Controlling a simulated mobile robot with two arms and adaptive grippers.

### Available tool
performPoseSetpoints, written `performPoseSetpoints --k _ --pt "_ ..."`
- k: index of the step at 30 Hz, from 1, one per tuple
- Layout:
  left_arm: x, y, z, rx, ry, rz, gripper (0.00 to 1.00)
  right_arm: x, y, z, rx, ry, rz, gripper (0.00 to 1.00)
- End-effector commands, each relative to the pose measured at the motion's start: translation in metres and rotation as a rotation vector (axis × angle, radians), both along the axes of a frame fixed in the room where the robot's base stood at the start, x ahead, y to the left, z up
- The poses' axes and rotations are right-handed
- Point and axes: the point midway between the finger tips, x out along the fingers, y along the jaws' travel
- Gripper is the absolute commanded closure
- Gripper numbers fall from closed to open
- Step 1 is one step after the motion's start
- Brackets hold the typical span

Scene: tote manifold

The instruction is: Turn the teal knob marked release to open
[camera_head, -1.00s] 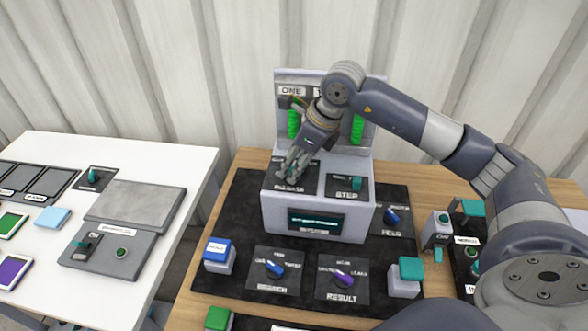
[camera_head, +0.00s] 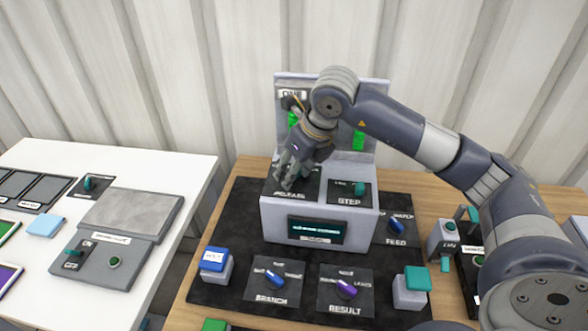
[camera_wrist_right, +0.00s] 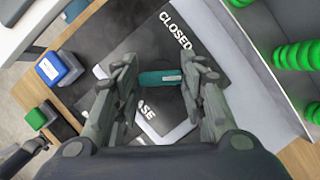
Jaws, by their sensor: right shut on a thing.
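The teal release knob (camera_wrist_right: 160,78) shows in the right wrist view on a black plate. "CLOSED" is printed on one side of it and the end of the word "RELEASE" on the other. My right gripper (camera_head: 287,178) is over the release plate at the left of the grey box top. In the wrist view its fingers (camera_wrist_right: 161,72) stand on both ends of the knob and are shut on it. In the head view the gripper hides the knob. The word "RELEASE" (camera_head: 289,193) shows below it.
The step knob (camera_head: 359,188) is just right on the same box (camera_head: 345,235). Green coils (camera_head: 359,139) stand on the panel behind. Branch (camera_head: 275,277) and result (camera_head: 346,287) knobs, a blue button (camera_head: 215,258) and a teal button (camera_head: 415,277) lie in front.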

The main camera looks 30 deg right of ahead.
Motion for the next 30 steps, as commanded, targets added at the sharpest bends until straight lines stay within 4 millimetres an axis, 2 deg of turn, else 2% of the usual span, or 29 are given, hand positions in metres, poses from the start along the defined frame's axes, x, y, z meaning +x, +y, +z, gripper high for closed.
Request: performPoseSetpoints --k 6,7,9,18,22,26,30 --pt "0.0 0.0 0.0 0.0 0.0 0.0 1.0 0.001 -0.001 0.002 0.002 -0.004 -0.004 0.86" --pt "0.0 0.0 0.0 0.0 0.001 0.0 1.0 0.001 -0.001 0.002 0.002 -0.004 -0.004 0.57" --pt "0.0 0.0 0.0 0.0 0.001 0.0 1.0 0.001 -0.001 0.001 0.001 -0.004 -0.003 0.42" --pt "-0.002 0.0 0.0 0.0 0.001 0.001 1.0 0.0 0.0 0.001 0.001 -0.001 -0.001 0.42" --pt "-0.002 0.001 0.0 0.001 0.002 0.002 1.0 -0.001 -0.001 0.006 0.001 -0.003 -0.001 0.42" --pt "-0.001 0.001 0.0 0.0 0.001 0.001 1.0 -0.008 -0.004 0.025 0.001 -0.007 -0.002 0.42" --pt "-0.001 0.0 0.0 0.0 0.001 0.001 1.0 -0.019 -0.007 0.053 0.0 -0.007 -0.001 0.42"
